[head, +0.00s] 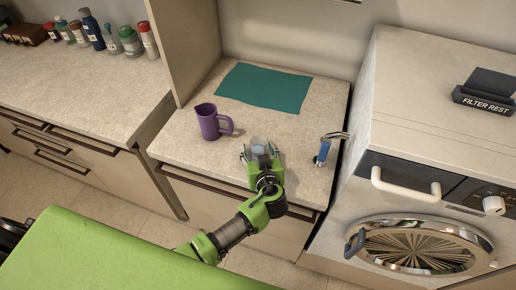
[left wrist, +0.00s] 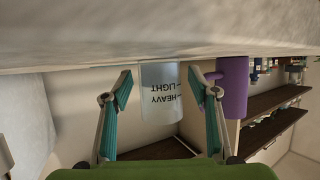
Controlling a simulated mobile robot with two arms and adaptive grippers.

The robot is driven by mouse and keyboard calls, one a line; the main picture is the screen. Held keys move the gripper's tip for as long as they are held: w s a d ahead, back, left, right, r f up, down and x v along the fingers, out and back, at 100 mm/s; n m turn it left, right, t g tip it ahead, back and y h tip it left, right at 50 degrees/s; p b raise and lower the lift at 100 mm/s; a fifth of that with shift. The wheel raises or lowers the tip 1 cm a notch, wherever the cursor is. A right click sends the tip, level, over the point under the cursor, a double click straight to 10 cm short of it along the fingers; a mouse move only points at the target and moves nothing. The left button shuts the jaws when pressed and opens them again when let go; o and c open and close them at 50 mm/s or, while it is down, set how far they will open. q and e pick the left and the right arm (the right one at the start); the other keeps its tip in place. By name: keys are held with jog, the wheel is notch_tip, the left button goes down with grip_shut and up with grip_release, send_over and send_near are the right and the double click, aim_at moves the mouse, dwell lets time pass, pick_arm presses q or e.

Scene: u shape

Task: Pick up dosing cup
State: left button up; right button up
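The dosing cup (head: 258,144) is a small translucent cup standing on the beige counter, just beyond my left gripper (head: 262,160). In the left wrist view the cup (left wrist: 161,92) appears upside down, with the words LIGHT and HEAVY on its side. My left gripper (left wrist: 160,88) is open, its two teal-padded fingers on either side of the cup with visible gaps. The fingers partly hide the cup in the head view. My right gripper is not in view.
A purple mug (head: 209,122) stands left of the cup. A blue and metal object (head: 323,151) stands to its right. A teal mat (head: 265,88) lies behind. A washing machine (head: 420,180) stands at right, and several bottles (head: 92,29) stand on the left counter.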

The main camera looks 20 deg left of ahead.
pick_arm(q)
jog(key=c, duration=1.2)
jog(key=shift+r, duration=0.1)
